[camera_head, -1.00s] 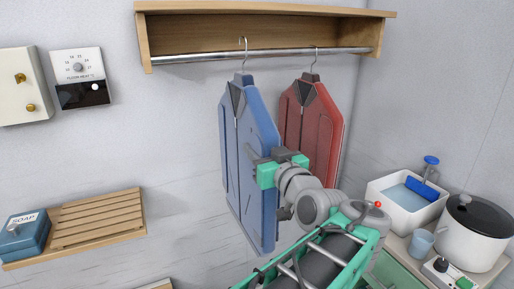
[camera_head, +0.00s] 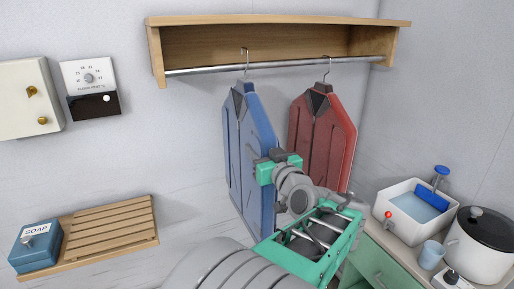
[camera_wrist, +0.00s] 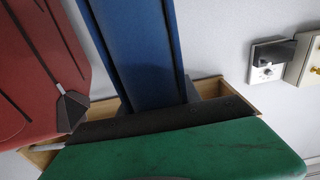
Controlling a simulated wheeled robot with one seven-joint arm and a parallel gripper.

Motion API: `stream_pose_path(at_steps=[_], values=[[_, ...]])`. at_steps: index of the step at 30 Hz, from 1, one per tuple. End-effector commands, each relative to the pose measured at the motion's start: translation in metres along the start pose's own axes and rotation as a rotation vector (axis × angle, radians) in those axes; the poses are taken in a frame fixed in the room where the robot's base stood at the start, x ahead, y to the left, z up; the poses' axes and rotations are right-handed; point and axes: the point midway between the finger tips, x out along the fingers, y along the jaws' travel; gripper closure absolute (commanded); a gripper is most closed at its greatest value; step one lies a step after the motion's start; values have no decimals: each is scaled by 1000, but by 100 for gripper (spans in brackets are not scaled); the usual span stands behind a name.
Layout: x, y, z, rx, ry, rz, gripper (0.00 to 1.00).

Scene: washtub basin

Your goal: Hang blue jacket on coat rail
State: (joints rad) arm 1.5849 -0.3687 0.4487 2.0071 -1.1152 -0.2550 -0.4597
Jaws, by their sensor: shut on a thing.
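The blue jacket (camera_head: 250,150) is upright at the coat rail (camera_head: 215,68), left of the red jacket. Its hook (camera_head: 245,58) shows at the height of the rail; I cannot tell whether it bears on the rail. My gripper (camera_head: 277,162) is shut on the blue jacket at its right side, at chest height. In the wrist view, the blue jacket (camera_wrist: 140,50) runs up from behind the green gripper body, and the gripper hides its lower part.
The red jacket (camera_head: 322,135) hangs on the rail close to the right. A wooden shelf (camera_head: 280,22) is above the rail. A slatted wooden board with a soap box (camera_head: 36,245) is at lower left. A basin (camera_head: 415,208) and a pot (camera_head: 482,240) stand on the right counter.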

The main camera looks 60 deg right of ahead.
Motion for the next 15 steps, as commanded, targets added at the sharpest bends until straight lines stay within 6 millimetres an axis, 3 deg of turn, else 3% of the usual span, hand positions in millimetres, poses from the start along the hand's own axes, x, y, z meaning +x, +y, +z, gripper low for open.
stream_pose_path(at_steps=[5, 6, 15], values=[[6, 6, -2, -1, 1, 5, 100], [6, 5, 7, -2, 2, 4, 100], [7, 1, 26, -2, 3, -4, 100]])
